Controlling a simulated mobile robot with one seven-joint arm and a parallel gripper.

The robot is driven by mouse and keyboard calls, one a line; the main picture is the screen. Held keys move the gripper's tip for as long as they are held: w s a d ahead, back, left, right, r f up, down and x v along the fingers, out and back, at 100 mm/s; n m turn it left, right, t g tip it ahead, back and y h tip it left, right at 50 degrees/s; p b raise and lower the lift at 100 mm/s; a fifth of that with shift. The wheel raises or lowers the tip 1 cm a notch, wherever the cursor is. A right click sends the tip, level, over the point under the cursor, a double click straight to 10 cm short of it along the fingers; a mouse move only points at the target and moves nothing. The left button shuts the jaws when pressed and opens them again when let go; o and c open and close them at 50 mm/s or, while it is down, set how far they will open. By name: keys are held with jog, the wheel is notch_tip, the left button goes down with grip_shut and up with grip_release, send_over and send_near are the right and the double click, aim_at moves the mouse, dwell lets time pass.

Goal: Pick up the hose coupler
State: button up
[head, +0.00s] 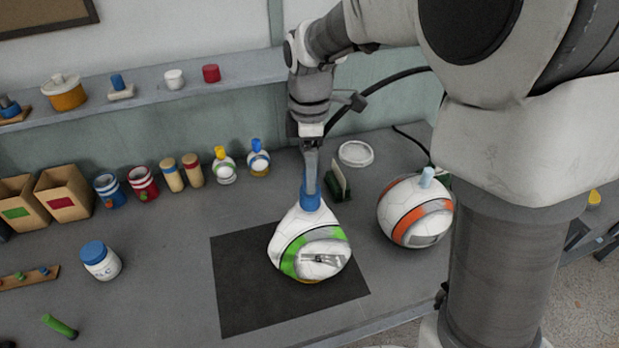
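A blue collar-like piece (311,199), which may be the hose coupler, sits on top of a white ball with green bands (292,243). The ball looks slack and pear-shaped. My gripper (311,182) points down right at the blue piece, its fingers overlapping its top. The fingers show edge-on, so I cannot tell whether they are closed around it. A pale blue plug-like piece (427,176) stands on a round white ball with orange bands (398,220) to the right. A thin black hose (411,140) runs behind that ball.
The white-green ball rests on a dark mat (240,290). A green upright holder (336,182) and a white round dish (356,153) stand just behind. A white jar with a blue lid (100,262) is at left. Several bottles and boxes line the back. The mat's left part is clear.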

notch_tip(320, 180, down, 7)
jog(key=shift+f, duration=0.15)
dwell(0.4)
jog(key=shift+c, duration=0.3)
grip_shut()
